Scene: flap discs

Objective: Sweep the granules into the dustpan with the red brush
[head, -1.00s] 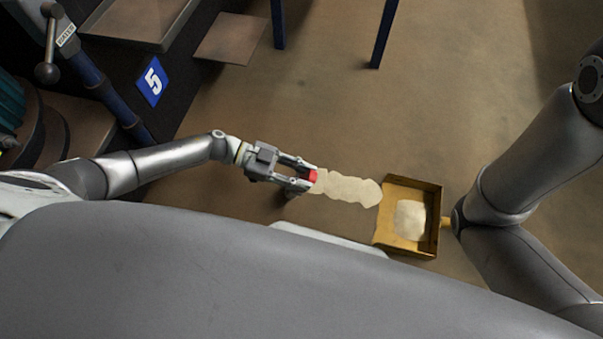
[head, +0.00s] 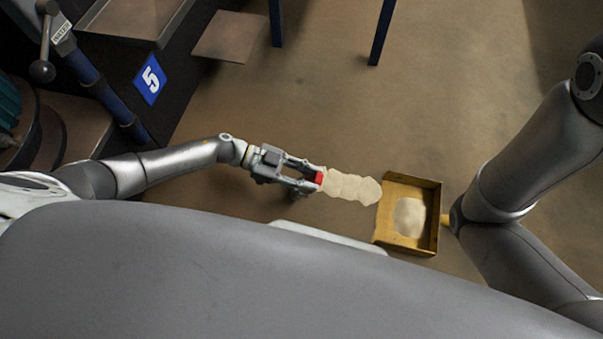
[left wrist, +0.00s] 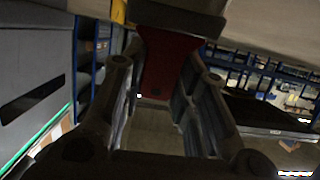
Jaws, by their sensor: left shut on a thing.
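My left gripper (head: 308,177) is shut on the red brush (head: 319,178), low over the floor. In the left wrist view the red brush (left wrist: 170,65) shows between the two fingers. Pale granules (head: 352,187) lie in a strip on the floor, from the brush to the open left side of the dustpan. The yellow dustpan (head: 437,215) lies on the floor with a pile of pale granules (head: 410,217) in it. Its handle (head: 447,221) points right, to the end of my right arm. My right gripper is hidden behind that arm.
A dark machine with a blue number 5 sign (head: 151,79) stands at the upper left. Blue posts (head: 382,32) stand at the top. The brown floor (head: 300,110) behind the strip is clear.

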